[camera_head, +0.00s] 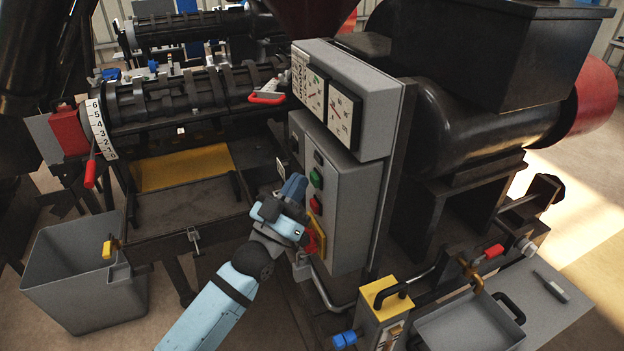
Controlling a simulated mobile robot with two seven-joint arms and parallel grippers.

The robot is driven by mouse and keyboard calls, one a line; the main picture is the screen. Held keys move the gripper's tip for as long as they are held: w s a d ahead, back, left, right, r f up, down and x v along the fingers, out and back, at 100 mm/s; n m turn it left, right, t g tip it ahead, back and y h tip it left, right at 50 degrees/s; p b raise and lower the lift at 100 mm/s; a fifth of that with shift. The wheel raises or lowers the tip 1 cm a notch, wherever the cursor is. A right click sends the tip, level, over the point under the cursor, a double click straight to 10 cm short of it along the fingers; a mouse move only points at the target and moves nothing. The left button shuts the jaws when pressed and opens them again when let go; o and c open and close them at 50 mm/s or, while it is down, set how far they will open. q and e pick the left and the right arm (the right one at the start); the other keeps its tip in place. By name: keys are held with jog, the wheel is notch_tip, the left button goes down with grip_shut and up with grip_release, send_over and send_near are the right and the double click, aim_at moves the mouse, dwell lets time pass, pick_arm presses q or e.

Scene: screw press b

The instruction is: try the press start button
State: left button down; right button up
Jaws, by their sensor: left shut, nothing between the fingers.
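The green button (316,178) is on the front of the grey control box (346,215) of the press. A red button (315,203) sits just below it, and a dark switch (318,157) is above it. My left gripper (295,184) is shut and empty, close to the box front and a little to the left of the green button. I cannot tell whether its tip touches the box. A red and yellow control (316,238) lower on the box is partly hidden behind my gripper. My right gripper is not in view.
Two dial gauges (328,108) sit above the control box. A red-handled lever (90,172) and numbered scale (99,130) are on the left. A grey bin (75,270) stands on the floor at the left. A yellow-topped box (383,296) and grey tray (470,325) are lower right.

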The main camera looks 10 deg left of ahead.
pick_arm(q)
jog(key=shift+w+d, duration=0.25)
jog(key=shift+d, duration=0.1)
dwell(0.6)
dwell(0.3)
jog(key=shift+s+a, duration=0.5)
jog(key=shift+a, duration=0.2)
jog(key=s+a, duration=0.2)
jog(key=a+p, duration=0.1)
jog(key=a, duration=0.1)
jog(key=shift+s+a, duration=0.1)
jog(key=shift+s, duration=0.3)
dwell(0.3)
